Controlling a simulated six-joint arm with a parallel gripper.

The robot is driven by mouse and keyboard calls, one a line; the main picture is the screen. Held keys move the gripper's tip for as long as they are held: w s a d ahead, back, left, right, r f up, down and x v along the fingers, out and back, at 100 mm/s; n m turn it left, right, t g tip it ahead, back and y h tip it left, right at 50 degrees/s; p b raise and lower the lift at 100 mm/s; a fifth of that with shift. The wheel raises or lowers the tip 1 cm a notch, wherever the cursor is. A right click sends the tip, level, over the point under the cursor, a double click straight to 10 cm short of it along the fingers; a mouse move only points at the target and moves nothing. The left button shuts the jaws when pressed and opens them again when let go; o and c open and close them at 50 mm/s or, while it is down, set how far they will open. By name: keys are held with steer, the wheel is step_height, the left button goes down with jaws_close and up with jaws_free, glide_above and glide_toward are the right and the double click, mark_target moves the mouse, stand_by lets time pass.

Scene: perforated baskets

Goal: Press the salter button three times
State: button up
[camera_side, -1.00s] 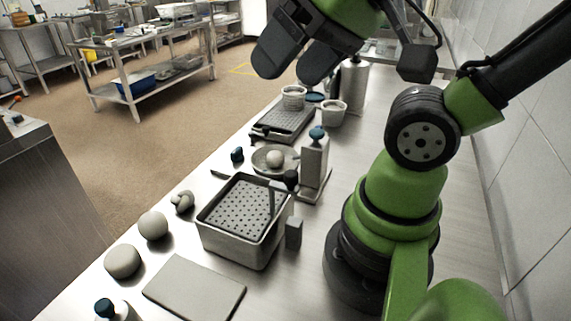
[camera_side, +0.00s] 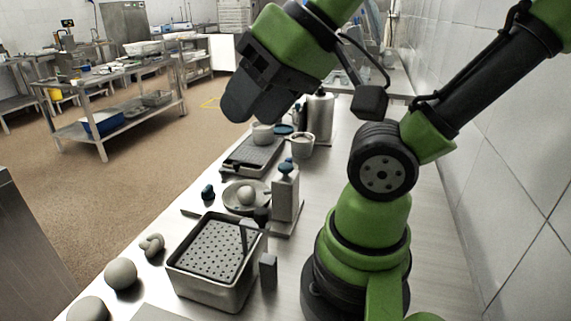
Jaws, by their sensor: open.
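A tall grey dispenser with a blue knob on top, which looks like the salter (camera_side: 285,197), stands upright on a flat base on the counter. Its blue button (camera_side: 286,168) is uncovered. My gripper (camera_side: 250,98) is high above the counter, up and left of the button in the picture and apart from it. Its dark fingers are open and empty, one partly overlapping the other in this view.
A metal bin with a perforated basket (camera_side: 210,247) stands in front of the salter. A plate with a round item (camera_side: 246,195) is close to its left. Cups, a dark tray (camera_side: 252,155) and a metal canister (camera_side: 319,117) stand behind. Round items lie at the front left.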

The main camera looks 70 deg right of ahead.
jaws_close()
stand_by(1.4)
